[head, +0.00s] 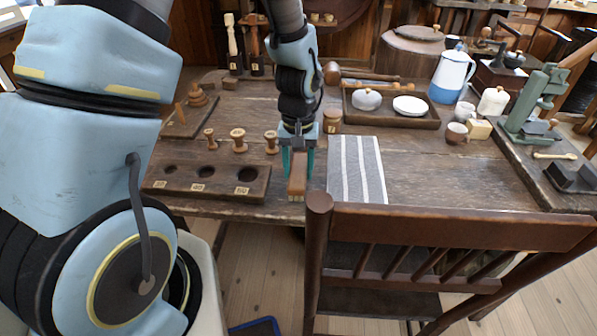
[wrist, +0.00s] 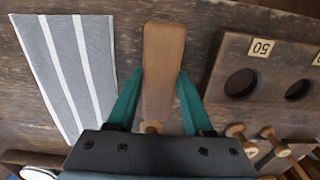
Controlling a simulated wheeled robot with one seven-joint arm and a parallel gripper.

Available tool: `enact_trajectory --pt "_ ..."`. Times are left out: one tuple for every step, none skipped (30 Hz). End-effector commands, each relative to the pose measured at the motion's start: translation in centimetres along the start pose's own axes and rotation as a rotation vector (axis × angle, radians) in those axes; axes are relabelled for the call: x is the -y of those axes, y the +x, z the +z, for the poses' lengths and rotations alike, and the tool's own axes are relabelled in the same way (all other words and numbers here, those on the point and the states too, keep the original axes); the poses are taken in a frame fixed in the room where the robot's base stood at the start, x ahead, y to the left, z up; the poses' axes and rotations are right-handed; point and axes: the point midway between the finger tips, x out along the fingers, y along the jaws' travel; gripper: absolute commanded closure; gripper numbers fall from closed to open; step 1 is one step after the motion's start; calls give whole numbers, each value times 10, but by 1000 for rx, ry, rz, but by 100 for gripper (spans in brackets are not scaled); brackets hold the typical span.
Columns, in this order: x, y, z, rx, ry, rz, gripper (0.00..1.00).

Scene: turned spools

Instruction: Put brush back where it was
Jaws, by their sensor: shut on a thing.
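The brush (head: 297,181) is a brown wooden block with pale bristles at its near end. It lies between the holed board and the striped cloth, by the table's front edge. My gripper (head: 298,163) comes down from above and is shut on the brush, one teal finger on each side. In the wrist view the brush (wrist: 163,65) points away from my gripper (wrist: 160,80), its handle between the two fingers. I cannot tell whether the brush touches the table or is just above it.
The holed board (head: 215,191) with numbered labels is left of the brush, with several wooden spools (head: 238,142) behind it. The striped cloth (head: 357,165) lies to the right. A chair (head: 450,228) stands at the front right. A tray (head: 392,112) with dishes is further back.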

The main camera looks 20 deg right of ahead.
Motion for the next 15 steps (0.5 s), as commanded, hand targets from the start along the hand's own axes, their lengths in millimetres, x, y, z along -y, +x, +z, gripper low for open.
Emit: enact_trajectory --pt "0 6 0 3 1 -1 100" --pt "0 9 0 3 1 -1 100" --pt "0 12 0 1 0 0 100" --pt "0 14 0 0 0 0 100" --pt "0 15 0 0 0 0 100" --pt "0 16 0 -1 0 0 100" --pt "0 16 0 -1 0 1 100" --pt "0 16 0 -1 0 1 100" --pt "0 16 0 -1 0 1 100" --pt "0 16 0 -1 0 1 100" --pt "0 16 0 -1 0 1 100" --pt "0 16 0 -1 0 1 100" --pt "0 16 0 -1 0 1 100" --pt "0 17 0 -1 0 1 100" --pt "0 19 0 -1 0 0 100"
